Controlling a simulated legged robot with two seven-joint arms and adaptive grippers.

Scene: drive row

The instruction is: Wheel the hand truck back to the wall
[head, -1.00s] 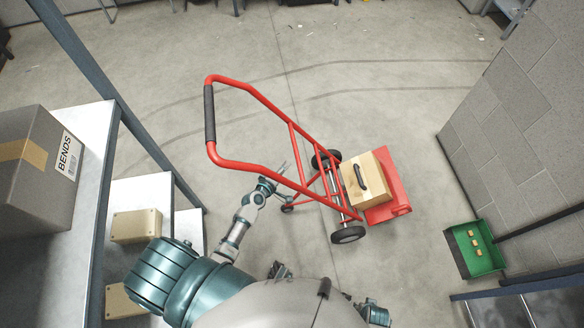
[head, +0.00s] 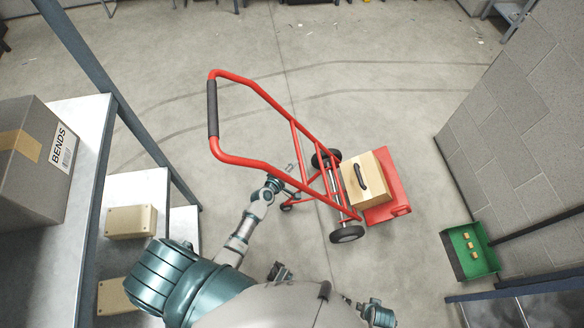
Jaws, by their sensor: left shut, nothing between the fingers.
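The red hand truck (head: 256,90) stands tilted back on its wheels in the middle of the head view. Its black grip (head: 212,109) is at the upper left and its toe plate (head: 391,178) at the right. A tan box (head: 367,187) with a dark handle rides against the plate. My left gripper (head: 290,169) is shut and empty, overlapping the lower side rail in the picture, well away from the black grip. I cannot tell if it touches the rail. A dark part of mine (head: 281,271) shows by my torso; whether it is my right gripper is unclear.
A grey block wall (head: 530,110) runs along the right. A green bin (head: 458,252) with small blocks sits at its foot. Shelving (head: 90,140) with a BENDS carton (head: 38,160) and tan boxes (head: 131,222) stands left. The floor (head: 330,60) beyond the truck is clear.

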